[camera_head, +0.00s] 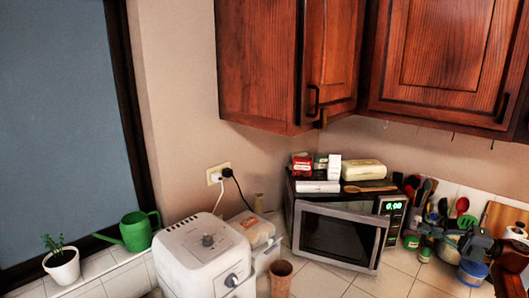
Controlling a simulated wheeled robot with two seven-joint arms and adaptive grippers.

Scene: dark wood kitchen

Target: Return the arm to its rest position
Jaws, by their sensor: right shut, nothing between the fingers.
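My right gripper (432,231) comes in from the right edge, in front of the counter to the right of the microwave (338,238). It is shut and empty, with its fingers pointing left, in front of small jars and utensils. Part of my right arm shows behind it at the right edge. My left gripper and left arm are not in view.
Wooden cabinets (440,55) hang above. Boxes and a wooden spoon (370,189) lie on the microwave. A white appliance (205,258) and a brown cup (281,278) stand to its left. A green watering can (137,231) and potted plant (62,265) stand by the window. Bare tiles show in front of the microwave.

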